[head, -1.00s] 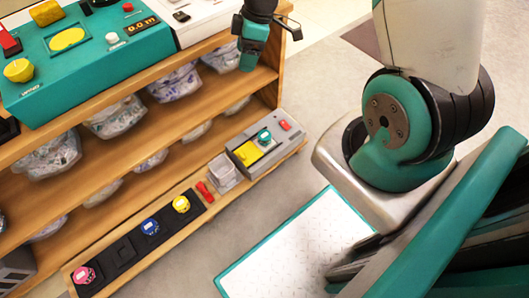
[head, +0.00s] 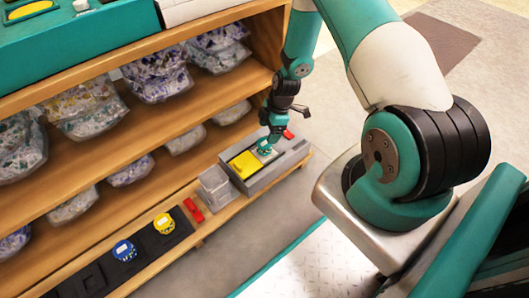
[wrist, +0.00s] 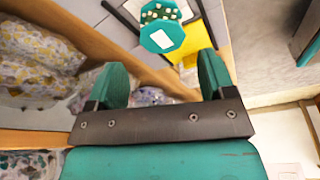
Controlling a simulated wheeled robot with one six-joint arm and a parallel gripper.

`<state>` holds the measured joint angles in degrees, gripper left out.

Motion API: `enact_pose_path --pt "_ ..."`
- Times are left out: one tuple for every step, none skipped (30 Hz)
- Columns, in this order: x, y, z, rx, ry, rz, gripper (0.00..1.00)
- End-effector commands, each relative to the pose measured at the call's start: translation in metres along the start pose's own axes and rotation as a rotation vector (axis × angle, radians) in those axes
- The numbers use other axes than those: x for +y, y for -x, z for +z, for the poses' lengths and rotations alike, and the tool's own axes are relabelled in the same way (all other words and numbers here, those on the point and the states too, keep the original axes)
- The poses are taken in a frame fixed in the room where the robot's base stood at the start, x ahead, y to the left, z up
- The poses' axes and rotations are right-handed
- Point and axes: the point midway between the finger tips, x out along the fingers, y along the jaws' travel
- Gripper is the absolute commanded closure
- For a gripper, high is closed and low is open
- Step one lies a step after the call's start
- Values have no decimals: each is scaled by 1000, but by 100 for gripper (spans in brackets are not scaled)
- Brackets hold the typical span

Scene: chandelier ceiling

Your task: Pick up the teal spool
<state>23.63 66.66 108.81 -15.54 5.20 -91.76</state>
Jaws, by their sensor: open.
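The teal spool (head: 264,147) sits on the grey device (head: 270,172) at the right end of the low shelf, beside a yellow pad (head: 244,163). In the wrist view the spool (wrist: 162,38) shows a white label and a speckled top. My gripper (head: 275,136) is just above and beside the spool in the head view. In the wrist view my gripper (wrist: 162,68) is open and empty, its two teal fingers apart. The spool lies ahead of the fingertips, between their lines but nearer the right one. I cannot tell the exact gap.
A clear box (head: 215,184) and a red piece (head: 194,210) stand left of the device. A yellow spool (head: 164,223) and a blue spool (head: 124,250) sit in a black tray. Shelves with bagged goods (head: 158,72) rise close behind my gripper.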

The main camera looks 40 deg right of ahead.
Motion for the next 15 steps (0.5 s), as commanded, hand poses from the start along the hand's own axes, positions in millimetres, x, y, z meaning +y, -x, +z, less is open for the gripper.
enact_pose_path --pt "0 -11 1 0 1 0 24" --pt "0 -14 0 0 1 1 24" --pt "0 -17 0 0 1 1 24" --pt "0 -18 0 0 1 0 24" --pt "0 -19 0 0 1 0 24" --pt "0 -20 0 0 1 0 24" --pt "0 -22 0 0 1 0 24" --pt "0 -23 0 0 1 0 24" --pt "0 -26 0 0 1 -1 24" --pt "-1 -29 1 0 1 -1 24" --pt "-1 -33 1 0 1 -1 24" --pt "-2 -39 2 0 1 -1 24" --pt "-2 -44 2 0 1 -1 24" --pt "-2 -49 3 0 1 -1 24" --pt "-3 -55 4 0 1 0 24"
